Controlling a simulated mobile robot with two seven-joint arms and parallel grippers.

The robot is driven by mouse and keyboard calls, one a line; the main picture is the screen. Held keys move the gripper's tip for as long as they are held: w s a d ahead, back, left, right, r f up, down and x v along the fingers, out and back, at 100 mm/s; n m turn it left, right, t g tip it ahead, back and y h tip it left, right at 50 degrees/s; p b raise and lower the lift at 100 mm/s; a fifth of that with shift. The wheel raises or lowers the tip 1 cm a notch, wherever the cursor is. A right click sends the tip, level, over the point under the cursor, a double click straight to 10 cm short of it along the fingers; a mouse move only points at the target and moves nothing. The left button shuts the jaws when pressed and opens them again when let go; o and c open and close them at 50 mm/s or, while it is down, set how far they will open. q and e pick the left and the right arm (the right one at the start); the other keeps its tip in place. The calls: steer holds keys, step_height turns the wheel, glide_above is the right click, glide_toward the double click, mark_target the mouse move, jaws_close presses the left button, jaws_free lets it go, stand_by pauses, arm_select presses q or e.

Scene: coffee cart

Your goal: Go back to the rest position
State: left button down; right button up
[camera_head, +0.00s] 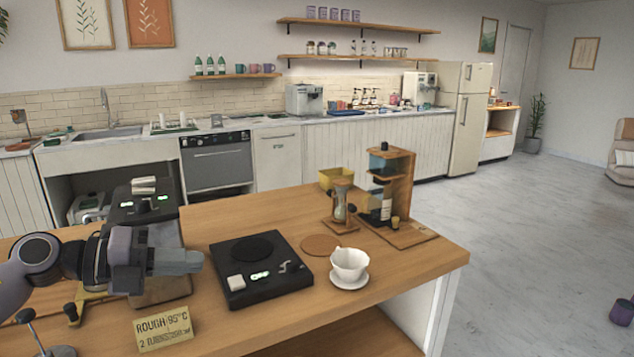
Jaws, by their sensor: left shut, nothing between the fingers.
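My left gripper (190,262) reaches in from the left above the wooden counter (240,215). Its fingers are shut with nothing between them and point right, towards the black scale (261,270). The fingertips are a little left of the scale, apart from it in the picture. The scale has a lit display and a pale square button and carries nothing. My right gripper is not in the view.
A white dripper (349,262) on a white base stands right of the scale. Behind are a round coaster (320,245), an hourglass-like timer (341,207) and a wooden stand (398,190). A grinder (146,205) is behind my arm; a sign (163,327) is in front.

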arm_select(q)
steer(key=s+d+f+n+t+y, duration=0.1)
steer(key=s+d+f+n+t, duration=0.15)
steer(key=f+n+t, duration=0.4)
steer(key=s+d+f+n+t, duration=0.2)
steer(key=d+f+n+t, duration=0.1)
steer(key=f+n, duration=0.55)
steer(key=s+a+f+n+g+y, duration=0.2)
steer(key=s+f+n+g+y, duration=0.1)
steer(key=s+f+n+y, duration=0.2)
steer(key=s+a+f+n+g+y, duration=0.1)
steer(key=s+f+n+g+y, duration=0.2)
steer(key=s+f+n, duration=0.7)
steer(key=s+f+y, duration=0.2)
steer(key=s+f, duration=0.2)
steer(key=f, duration=0.2)
steer(key=shift+s+a+f+n, duration=0.2)
steer(key=shift+s+a+n, duration=0.1)
steer(key=shift+a, duration=0.1)
steer(key=shift+f+b, duration=1.4)
steer(key=shift+f, duration=1.1)
steer(key=shift+f+b, duration=0.6)
steer(key=shift+f, duration=0.9)
